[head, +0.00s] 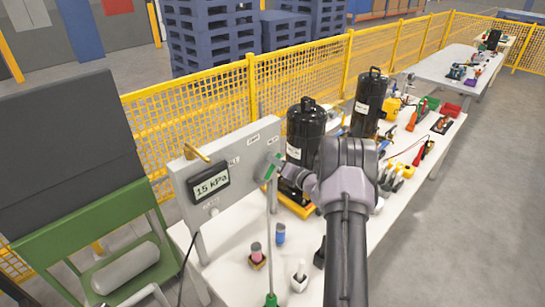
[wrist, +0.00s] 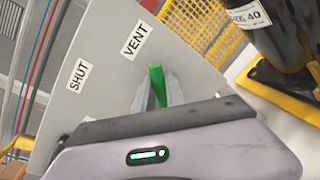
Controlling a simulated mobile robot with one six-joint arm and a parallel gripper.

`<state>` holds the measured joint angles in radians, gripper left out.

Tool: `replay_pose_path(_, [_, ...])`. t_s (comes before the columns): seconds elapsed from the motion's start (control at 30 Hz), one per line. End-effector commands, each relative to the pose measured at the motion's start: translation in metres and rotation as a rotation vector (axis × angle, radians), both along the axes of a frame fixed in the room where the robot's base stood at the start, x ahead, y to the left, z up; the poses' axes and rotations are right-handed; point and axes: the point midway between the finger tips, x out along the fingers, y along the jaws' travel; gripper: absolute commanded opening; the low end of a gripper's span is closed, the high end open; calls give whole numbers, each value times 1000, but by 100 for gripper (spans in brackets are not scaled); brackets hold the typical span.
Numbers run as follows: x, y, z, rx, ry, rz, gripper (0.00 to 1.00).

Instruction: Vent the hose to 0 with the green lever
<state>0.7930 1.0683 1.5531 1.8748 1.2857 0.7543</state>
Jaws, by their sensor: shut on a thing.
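The green lever (wrist: 156,78) sits on the grey panel (wrist: 190,60), and my gripper (wrist: 157,92) is shut on it. In the wrist view the lever's end stands nearer the VENT label (wrist: 137,40) than the SHUT label (wrist: 76,75). In the head view the green lever (head: 270,171) shows at the panel's right part, with my gripper (head: 276,175) at it. The gauge display (head: 209,184) on the panel reads 15 kPa. A thin pale hose (head: 269,235) runs down below the lever. The lever's pivot is hidden by my gripper.
A black compressor (head: 305,132) stands close right of the panel, with another (head: 369,98) behind it. A brass handle (head: 193,152) sticks out at the panel's upper left. Small bottles and tools stand on the white table (head: 225,268). A yellow mesh fence (head: 215,105) runs behind.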

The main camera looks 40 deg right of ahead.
Motion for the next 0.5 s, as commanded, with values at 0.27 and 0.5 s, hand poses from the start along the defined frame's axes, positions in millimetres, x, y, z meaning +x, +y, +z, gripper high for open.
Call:
replay_pose_path(0.27, [1, -8, -8, 115, 16, -1, 0])
replay_pose_path(0.5, [1, -10, -11, 152, 21, 0, 0])
